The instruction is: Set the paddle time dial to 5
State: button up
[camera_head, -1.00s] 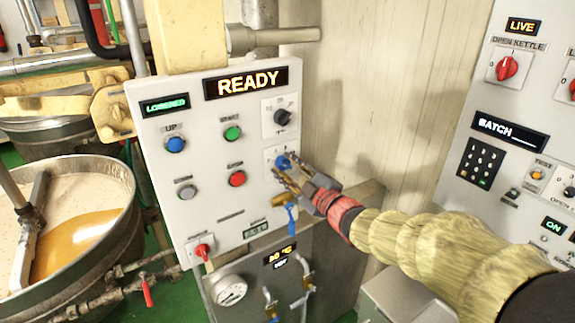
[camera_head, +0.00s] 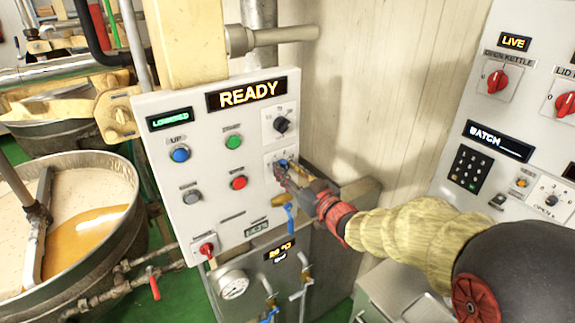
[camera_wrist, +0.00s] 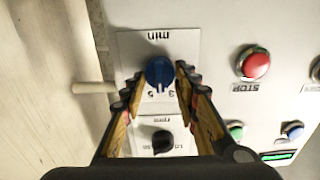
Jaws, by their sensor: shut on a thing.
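The paddle time dial (camera_wrist: 160,70) is a blue knob on a white plate marked "min", seen upside down in the wrist view. Its white pointer mark faces down in that view, between what look like a 3 and a 5. My gripper (camera_wrist: 158,84) has one finger on each side of the knob and is shut on it. In the head view the gripper (camera_head: 284,177) reaches the dial (camera_head: 283,162) from the lower right and partly hides it. The dial's numbers are too small to read there.
A black rpm dial (camera_head: 281,125) sits just above on the same panel (camera_head: 210,215). A red button (camera_head: 239,182) and a green button (camera_head: 233,142) are to the left. A blue-handled valve (camera_head: 290,215) hangs just below my gripper.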

jog(key=shift+d+m+p, duration=0.1)
jog(key=shift+m+p, duration=1.1)
jog(key=shift+m, duration=0.9)
jog(key=o, duration=1)
jog(key=shift+o, duration=0.5)
jog(key=shift+d, duration=0.1)
jog(key=v, duration=1.1)
jog(key=shift+s+d, duration=0.2)
jog(key=shift+s, duration=0.15)
